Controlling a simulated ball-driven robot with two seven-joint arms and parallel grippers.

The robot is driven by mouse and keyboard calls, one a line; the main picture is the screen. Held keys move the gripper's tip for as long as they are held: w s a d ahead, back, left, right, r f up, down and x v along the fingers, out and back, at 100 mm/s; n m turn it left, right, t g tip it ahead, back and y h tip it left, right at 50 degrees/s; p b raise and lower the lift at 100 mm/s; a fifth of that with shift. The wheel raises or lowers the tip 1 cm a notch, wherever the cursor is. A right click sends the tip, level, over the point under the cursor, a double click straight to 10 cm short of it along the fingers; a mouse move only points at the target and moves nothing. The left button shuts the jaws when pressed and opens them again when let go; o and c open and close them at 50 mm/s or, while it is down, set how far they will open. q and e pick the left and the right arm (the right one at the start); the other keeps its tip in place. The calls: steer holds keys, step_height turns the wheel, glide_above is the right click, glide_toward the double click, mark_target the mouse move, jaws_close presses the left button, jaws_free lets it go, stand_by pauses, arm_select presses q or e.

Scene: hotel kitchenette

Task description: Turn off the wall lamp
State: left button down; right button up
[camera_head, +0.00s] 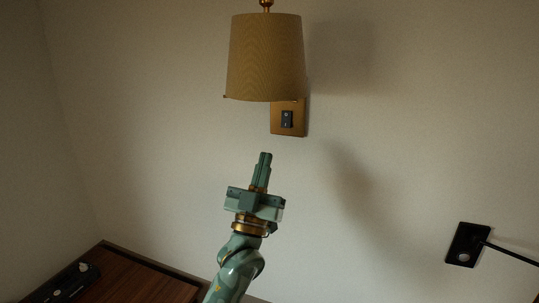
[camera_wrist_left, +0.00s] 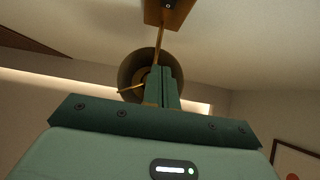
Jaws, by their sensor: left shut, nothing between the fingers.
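The wall lamp (camera_head: 265,58) has a tan fabric shade and a square brass wall plate (camera_head: 275,128) with a small dark switch (camera_head: 287,119) on it. The shade looks unlit. My left gripper (camera_head: 265,154) is shut and empty, pointing up, below and slightly left of the switch and apart from it. In the left wrist view the shut fingers (camera_wrist_left: 163,70) overlap the round underside of the shade (camera_wrist_left: 135,75). The brass plate (camera_wrist_left: 170,12) shows at the top of that view, with part of the switch (camera_wrist_left: 168,5) at the edge. My right gripper is out of view.
A black wall fixture (camera_head: 467,244) with a thin dark arm is at the lower right. A dark wooden surface (camera_head: 135,278) is at the lower left, with a black panel (camera_head: 72,283) near it. The wall around the lamp is clear. A framed picture (camera_wrist_left: 297,160) shows in the left wrist view.

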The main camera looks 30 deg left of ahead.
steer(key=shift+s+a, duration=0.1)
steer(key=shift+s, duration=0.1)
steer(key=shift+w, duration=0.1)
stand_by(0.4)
